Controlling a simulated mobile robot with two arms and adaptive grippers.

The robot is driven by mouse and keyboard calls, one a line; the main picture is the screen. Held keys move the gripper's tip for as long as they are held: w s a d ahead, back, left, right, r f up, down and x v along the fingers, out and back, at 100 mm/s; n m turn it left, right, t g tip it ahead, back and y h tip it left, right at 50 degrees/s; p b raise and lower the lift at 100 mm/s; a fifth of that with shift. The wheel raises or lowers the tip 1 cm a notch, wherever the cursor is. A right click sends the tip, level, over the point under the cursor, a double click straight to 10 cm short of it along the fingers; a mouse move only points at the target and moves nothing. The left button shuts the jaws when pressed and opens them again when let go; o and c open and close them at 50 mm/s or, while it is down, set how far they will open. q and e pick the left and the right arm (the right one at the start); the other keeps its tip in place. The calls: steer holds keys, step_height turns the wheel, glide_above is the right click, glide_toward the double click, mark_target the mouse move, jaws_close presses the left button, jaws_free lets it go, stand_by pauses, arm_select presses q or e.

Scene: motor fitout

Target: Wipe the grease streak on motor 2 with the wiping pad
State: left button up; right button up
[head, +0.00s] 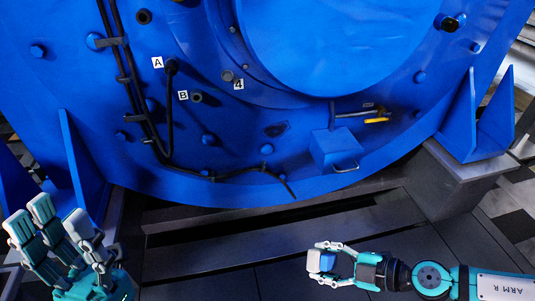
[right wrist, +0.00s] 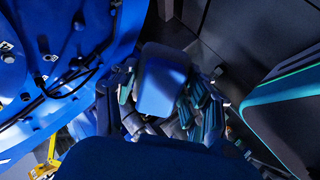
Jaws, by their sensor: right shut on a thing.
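The big blue motor (head: 120,175) fills the upper head view; no number 2 shows on it. My left gripper (head: 62,238) is open and empty at the lower left, fingers up.
Black cables (head: 160,140) run down the left past ports A and B. Blue brackets (head: 478,115) flank the motor. A dark step (head: 250,245) lies below.

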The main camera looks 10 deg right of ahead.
steer(key=shift+s+d+m, duration=0.15)
steer(key=shift+d+m, duration=0.05)
steer(key=shift+m, duration=0.1)
steer(key=shift+s+d+m+t+h, duration=0.2)
steer(key=shift+d+m+t+h, duration=0.2)
steer(key=shift+t, duration=0.3)
steer(key=a+m+t+h, duration=0.2)
steer(key=t, duration=0.1)
steer(key=w+a+r+m+t, duration=0.1)
steer(key=m, duration=0.1)
steer(key=shift+a+h, duration=0.2)
steer(key=shift+h, duration=0.2)
steer(key=m+t+h, duration=0.1)
steer(key=w+a+r+m+t+h, duration=0.1)
steer(key=a+r+m+t+h, duration=0.1)
steer(key=shift+w+a+h, duration=0.2)
steer(key=shift+a+h, duration=0.05)
steer(key=shift+h, duration=0.05)
steer(key=shift+w+a+r+h, duration=0.1)
steer(key=shift+h, duration=0.2)
steer(key=shift+w+a+r+m+t, duration=0.15)
steer(key=shift+a+r+m+t, duration=0.15)
steer(key=shift+t, duration=0.2)
steer(key=shift+w+h, duration=0.1)
steer(key=shift+h, duration=0.3)
